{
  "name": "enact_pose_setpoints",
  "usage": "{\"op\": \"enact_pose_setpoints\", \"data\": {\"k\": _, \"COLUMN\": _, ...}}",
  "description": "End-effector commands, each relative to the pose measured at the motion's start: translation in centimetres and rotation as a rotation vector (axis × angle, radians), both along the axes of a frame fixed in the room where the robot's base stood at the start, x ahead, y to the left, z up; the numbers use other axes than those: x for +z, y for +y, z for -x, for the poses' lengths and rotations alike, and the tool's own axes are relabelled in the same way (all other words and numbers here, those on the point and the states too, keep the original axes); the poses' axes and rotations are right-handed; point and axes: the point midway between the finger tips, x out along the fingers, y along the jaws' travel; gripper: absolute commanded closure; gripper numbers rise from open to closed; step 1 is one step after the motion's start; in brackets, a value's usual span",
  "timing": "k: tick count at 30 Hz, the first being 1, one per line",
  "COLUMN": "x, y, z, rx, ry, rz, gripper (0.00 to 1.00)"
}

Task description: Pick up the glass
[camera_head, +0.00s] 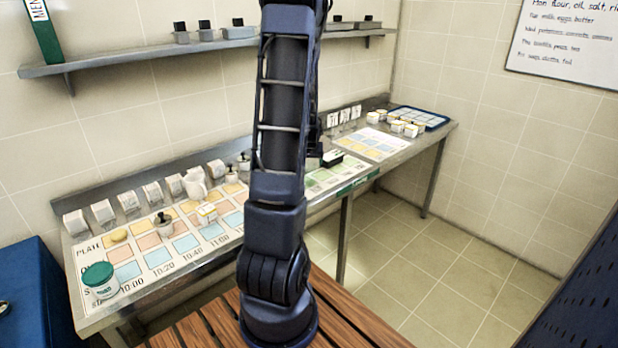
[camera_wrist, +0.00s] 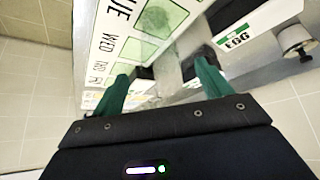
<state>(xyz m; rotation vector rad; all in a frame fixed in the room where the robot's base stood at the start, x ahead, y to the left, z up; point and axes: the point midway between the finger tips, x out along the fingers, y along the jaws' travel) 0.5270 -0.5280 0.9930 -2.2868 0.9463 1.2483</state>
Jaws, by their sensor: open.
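My gripper (camera_wrist: 163,70) is open, with its two green fingers apart in the wrist view. Between and beyond the fingers is a pale, blurred, possibly see-through patch beside the printed sheet. I cannot tell for sure whether it is the glass. I see no clear glass in the head view, where my upright arm hides the middle of the counter and most of my gripper.
A white box with a green label (camera_wrist: 235,40) lies close to the right finger. A sheet with green squares (camera_wrist: 160,20) lies beyond the fingers. The steel counter (camera_head: 215,262) carries several cups, blocks and a green-lidded jar (camera_head: 101,280). A shelf (camera_head: 130,58) hangs above.

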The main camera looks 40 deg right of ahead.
Motion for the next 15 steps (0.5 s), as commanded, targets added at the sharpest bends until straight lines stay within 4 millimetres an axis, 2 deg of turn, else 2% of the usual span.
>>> {"op": "enact_pose_setpoints", "data": {"k": 8, "x": -1.0, "y": -0.4, "z": -0.4, "rx": 0.001, "ry": 0.002, "rz": -0.001, "gripper": 0.23}}
{"op": "enact_pose_setpoints", "data": {"k": 15, "x": -3.4, "y": -1.3, "z": -1.4, "rx": 0.002, "ry": 0.003, "rz": -0.001, "gripper": 0.23}}
